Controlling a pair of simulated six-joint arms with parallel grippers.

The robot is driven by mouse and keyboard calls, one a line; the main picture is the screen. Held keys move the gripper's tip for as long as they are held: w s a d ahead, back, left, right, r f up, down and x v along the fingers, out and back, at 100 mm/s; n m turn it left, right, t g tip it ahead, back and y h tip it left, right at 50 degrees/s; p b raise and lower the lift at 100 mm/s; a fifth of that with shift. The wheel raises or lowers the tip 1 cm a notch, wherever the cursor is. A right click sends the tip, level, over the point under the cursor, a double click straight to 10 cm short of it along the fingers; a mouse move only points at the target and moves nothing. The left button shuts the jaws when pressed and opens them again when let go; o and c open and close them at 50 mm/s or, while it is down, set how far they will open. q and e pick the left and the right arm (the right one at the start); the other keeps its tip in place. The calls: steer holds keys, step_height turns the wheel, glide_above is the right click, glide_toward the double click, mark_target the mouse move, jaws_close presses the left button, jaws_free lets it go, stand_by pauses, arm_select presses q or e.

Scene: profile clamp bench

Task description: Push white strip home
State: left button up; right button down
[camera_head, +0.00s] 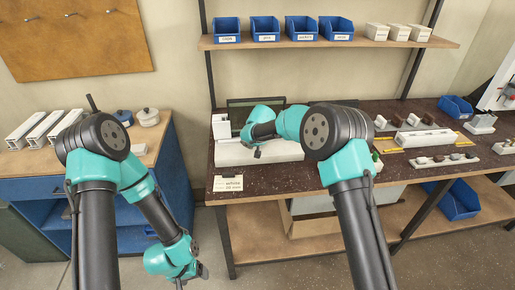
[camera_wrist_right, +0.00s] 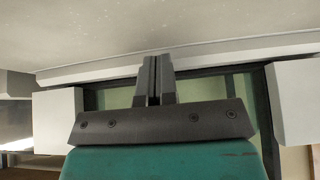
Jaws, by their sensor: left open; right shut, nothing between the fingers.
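The white strip (camera_wrist_right: 200,58) runs across the upper part of the right wrist view, between pale blocks at the left (camera_wrist_right: 58,120) and right (camera_wrist_right: 297,100). The shut, empty fingers of my right gripper (camera_wrist_right: 154,62) point at it and look close to it or touching it; I cannot tell which. In the head view my right gripper (camera_head: 257,152) is over a long white fixture (camera_head: 285,151) on the bench, and my arm hides part of it. Strip and fixture cannot be told apart there. My left gripper (camera_head: 190,278) hangs low, open, away from the bench.
A speckled dark bench (camera_head: 290,178) has a label card (camera_head: 228,184) at its front left. A blue cabinet (camera_head: 180,150) with white profiles (camera_head: 42,128) is at left. Blue bins (camera_head: 300,28) line the shelf.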

steer(key=shift+s+f, duration=0.1)
stand_by(0.3)
steer(key=shift+s+d, duration=0.15)
steer(key=shift+s, duration=0.7)
step_height(320, 180, up, 8)
stand_by(1.1)
stand_by(0.4)
